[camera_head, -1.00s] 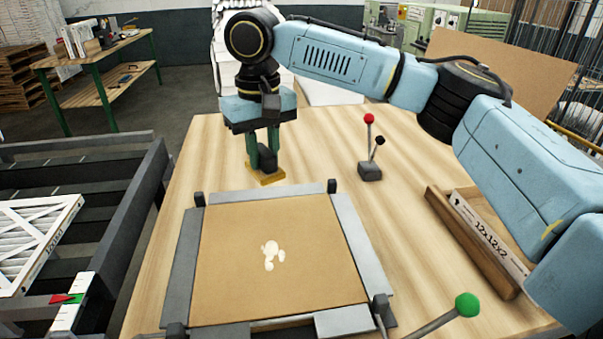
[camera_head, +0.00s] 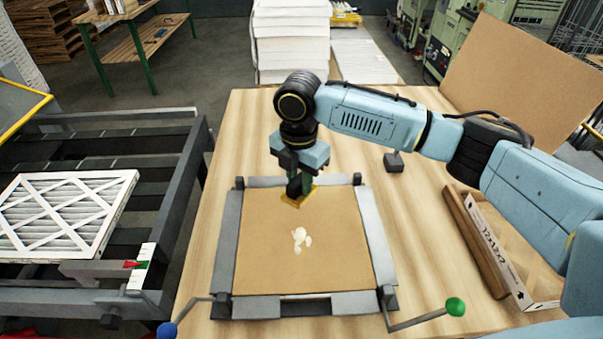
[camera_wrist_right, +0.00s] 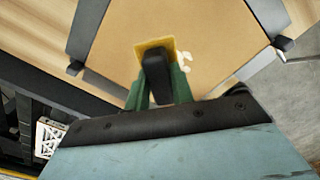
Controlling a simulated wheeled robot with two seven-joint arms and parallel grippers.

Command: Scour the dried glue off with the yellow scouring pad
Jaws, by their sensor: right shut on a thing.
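The yellow scouring pad (camera_head: 297,202) has a black handle. My right gripper (camera_head: 302,186) is shut on that handle, with the pad beneath it at the far edge of the cardboard panel. The pad also shows in the right wrist view (camera_wrist_right: 142,50), between the green fingers and over the cardboard. I cannot tell whether the pad touches the cardboard. The dried glue (camera_head: 301,240) is a cluster of whitish blobs near the middle of the brown cardboard (camera_head: 270,265), nearer the front than the pad. In the wrist view the glue (camera_wrist_right: 184,62) lies just right of the pad. My left gripper is not in view.
A grey clamp frame (camera_head: 226,240) surrounds the cardboard, with a green-knobbed lever (camera_head: 455,306) and a blue-knobbed lever (camera_head: 168,329) in front. A pleated filter (camera_head: 65,212) rests on the dark rack at left.

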